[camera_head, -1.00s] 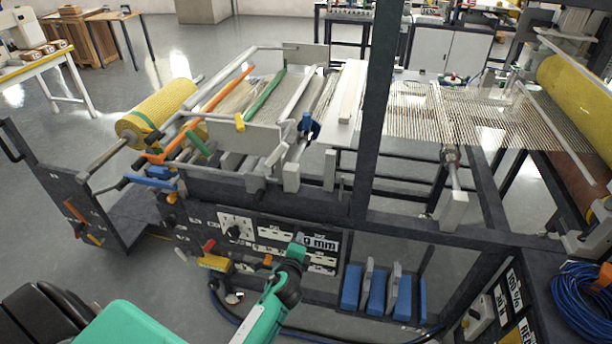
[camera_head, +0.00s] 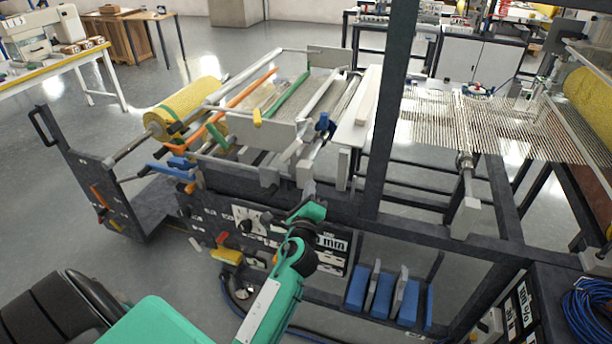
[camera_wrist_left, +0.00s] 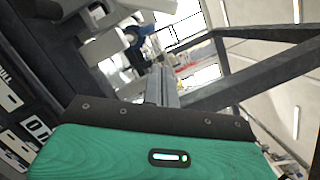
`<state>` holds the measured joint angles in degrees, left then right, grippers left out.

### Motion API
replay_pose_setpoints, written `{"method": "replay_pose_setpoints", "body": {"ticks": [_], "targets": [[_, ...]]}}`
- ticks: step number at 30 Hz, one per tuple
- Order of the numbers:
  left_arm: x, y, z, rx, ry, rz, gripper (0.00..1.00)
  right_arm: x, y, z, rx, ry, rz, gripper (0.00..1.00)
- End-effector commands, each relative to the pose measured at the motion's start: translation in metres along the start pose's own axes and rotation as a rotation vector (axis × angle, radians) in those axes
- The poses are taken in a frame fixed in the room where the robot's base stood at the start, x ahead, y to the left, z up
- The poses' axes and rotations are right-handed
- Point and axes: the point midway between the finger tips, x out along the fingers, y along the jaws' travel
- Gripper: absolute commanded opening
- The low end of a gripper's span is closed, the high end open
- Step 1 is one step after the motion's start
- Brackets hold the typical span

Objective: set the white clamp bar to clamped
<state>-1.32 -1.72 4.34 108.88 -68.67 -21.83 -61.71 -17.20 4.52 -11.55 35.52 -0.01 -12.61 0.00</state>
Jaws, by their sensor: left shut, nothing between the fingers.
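The white clamp bar (camera_head: 319,93) is a pale rod lying lengthwise across the machine bed, to the right of the green bar (camera_head: 291,94). A pale lever (camera_head: 292,149) stands at its near end; I cannot tell for sure whether the bar is raised or pressed down. My left gripper (camera_head: 308,186) is in front of the machine's near side, just below and to the right of that lever, apparently apart from it. In the left wrist view its fingers (camera_wrist_left: 160,86) are together and empty, pointing toward pale machine parts and a blue knob. My right gripper is out of view.
An orange bar (camera_head: 245,91) lies left of the green one. A blue knob (camera_head: 325,123) sits right of the pale lever. A dark upright post (camera_head: 393,110) stands to the right. The dark control panel (camera_head: 225,218) is below the bed.

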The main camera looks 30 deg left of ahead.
Motion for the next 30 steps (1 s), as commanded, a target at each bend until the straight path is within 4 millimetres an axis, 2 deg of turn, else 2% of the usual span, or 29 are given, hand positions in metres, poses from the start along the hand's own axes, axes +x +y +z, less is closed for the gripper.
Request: {"method": "replay_pose_setpoints", "body": {"ticks": [14, 16, 21, 30], "targets": [[0.092, -0.003, 0.002, -0.001, -0.001, 0.000, 0.00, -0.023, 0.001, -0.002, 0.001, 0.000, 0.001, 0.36], [0.093, -0.004, 0.015, 0.001, 0.000, 0.001, 0.00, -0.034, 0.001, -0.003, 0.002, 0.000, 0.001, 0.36], [0.097, -0.003, 0.031, 0.000, 0.000, 0.001, 0.00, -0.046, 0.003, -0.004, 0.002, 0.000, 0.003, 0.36], [0.098, 0.000, 0.039, -0.002, 0.001, 0.000, 0.00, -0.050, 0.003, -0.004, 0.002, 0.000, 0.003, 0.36]]}}
